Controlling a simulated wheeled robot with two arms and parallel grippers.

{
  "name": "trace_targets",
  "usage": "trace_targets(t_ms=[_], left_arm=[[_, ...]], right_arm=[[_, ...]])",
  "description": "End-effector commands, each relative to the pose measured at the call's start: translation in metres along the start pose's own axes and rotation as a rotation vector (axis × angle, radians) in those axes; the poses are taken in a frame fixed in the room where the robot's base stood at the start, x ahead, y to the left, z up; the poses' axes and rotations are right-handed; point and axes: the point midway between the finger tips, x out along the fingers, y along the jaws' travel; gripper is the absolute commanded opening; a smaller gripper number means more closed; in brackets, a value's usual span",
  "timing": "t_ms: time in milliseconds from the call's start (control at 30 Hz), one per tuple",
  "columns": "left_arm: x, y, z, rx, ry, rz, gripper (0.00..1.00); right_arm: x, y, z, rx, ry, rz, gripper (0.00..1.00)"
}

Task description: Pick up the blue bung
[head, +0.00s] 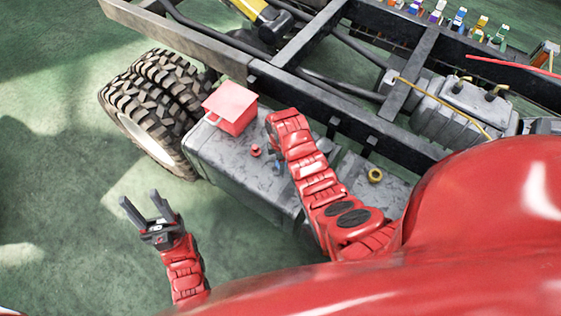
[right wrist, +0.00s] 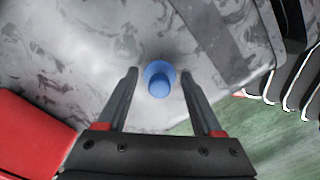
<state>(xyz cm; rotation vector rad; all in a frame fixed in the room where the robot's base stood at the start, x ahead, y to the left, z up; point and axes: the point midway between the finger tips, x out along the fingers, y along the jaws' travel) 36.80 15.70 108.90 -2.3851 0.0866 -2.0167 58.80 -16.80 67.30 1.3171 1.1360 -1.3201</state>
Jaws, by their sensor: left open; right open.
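The blue bung (right wrist: 159,80) stands on a grey, scuffed metal surface in the right wrist view. It has a wide round base and a narrower knob. My right gripper (right wrist: 159,74) is open, with a finger to either side of the bung and a gap on both sides. In the head view a small bluish patch (head: 276,161) shows beside my right arm on the grey tank (head: 220,155); my arm hides most of that spot and the right gripper. My left gripper (head: 140,197) is open and empty, over the green floor at the lower left.
A red box (head: 231,106) and a small red bung (head: 256,150) stand on the tank left of my right arm. A yellow ring (head: 375,175) lies to its right. Dark chassis rails (head: 350,125) run behind. Large tyres (head: 150,100) stand at the left.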

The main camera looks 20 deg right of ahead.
Motion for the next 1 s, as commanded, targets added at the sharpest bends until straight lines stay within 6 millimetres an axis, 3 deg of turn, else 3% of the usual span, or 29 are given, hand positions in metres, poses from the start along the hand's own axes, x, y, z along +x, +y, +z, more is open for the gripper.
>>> trace_targets(t_ms=[167, 500, 567, 1000], left_arm=[[-0.0002, 0.0000, 0.0000, 0.000, 0.000, 0.000, 0.50], [-0.0002, 0.0000, 0.0000, 0.000, 0.000, 0.000, 0.50], [-0.0002, 0.0000, 0.0000, 0.000, 0.000, 0.000, 0.50], [-0.0031, 0.0002, 0.0006, 0.000, 0.000, 0.000, 0.50]], right_arm=[[0.0001, 0.0003, -0.0001, 0.000, 0.000, 0.001, 0.68], [-0.0002, 0.0005, -0.0001, 0.000, 0.000, 0.002, 0.08], [-0.0002, 0.0006, -0.0001, 0.000, 0.000, 0.002, 0.00], [-0.0039, 0.0013, 0.0000, 0.001, 0.001, 0.004, 0.00]])
